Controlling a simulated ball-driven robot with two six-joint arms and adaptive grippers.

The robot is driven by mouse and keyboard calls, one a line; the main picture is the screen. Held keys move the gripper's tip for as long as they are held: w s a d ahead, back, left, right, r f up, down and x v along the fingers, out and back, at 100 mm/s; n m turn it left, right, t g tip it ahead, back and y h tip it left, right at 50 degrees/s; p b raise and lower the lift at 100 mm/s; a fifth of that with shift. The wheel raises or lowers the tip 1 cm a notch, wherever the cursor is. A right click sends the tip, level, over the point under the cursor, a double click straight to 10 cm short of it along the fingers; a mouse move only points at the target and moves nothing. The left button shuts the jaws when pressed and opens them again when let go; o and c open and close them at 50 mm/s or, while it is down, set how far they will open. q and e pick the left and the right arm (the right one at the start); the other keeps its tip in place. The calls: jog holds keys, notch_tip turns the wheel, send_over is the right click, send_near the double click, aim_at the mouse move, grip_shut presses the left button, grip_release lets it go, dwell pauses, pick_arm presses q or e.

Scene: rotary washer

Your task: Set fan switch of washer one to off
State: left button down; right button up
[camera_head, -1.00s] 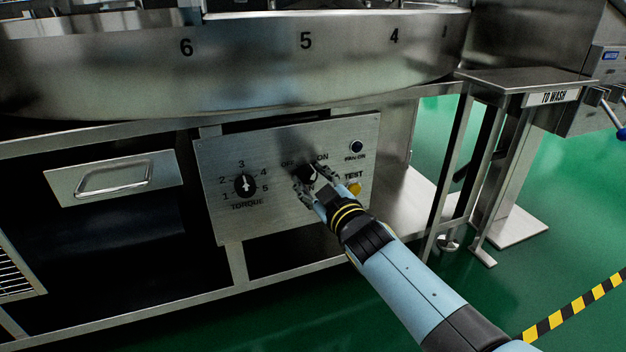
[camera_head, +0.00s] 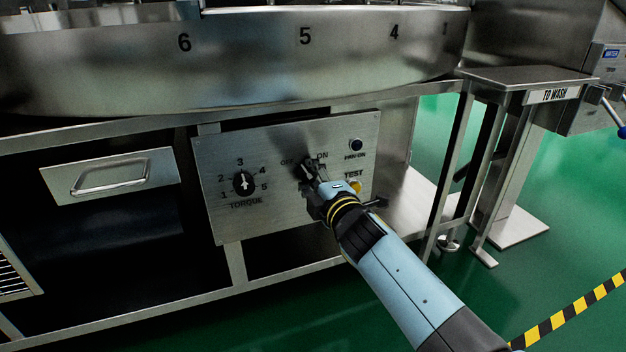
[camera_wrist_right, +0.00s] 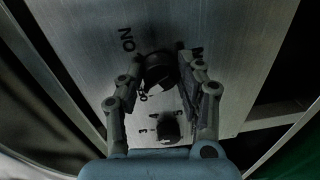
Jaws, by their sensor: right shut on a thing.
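A steel control panel (camera_head: 212,150) under the washer's round drum carries the fan switch, a black knob (camera_wrist_right: 158,72) with OFF at its upper left and ON at its upper right in the head view. My right gripper (camera_head: 309,172) is at this knob. In the right wrist view its two fingers (camera_wrist_right: 163,68) stand on either side of the knob, shut on it. Fingers and shadow hide most of the knob in the head view, so I cannot tell its exact setting. My left gripper is not in view.
A drawer (camera_head: 110,184) is at the left. Green floor (camera_head: 480,290) lies open at the right.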

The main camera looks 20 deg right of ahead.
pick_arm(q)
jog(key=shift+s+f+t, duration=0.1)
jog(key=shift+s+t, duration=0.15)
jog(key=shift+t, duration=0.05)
pick_arm(e)
jog(key=shift+n, duration=1.4)
jog(key=shift+a, duration=0.1)
jog(key=o, duration=1.2)
jog(key=shift+c, duration=0.2)
jog(key=s, duration=1.2)
jog(key=shift+d+r, duration=0.2)
jog(key=shift+r, duration=0.25)
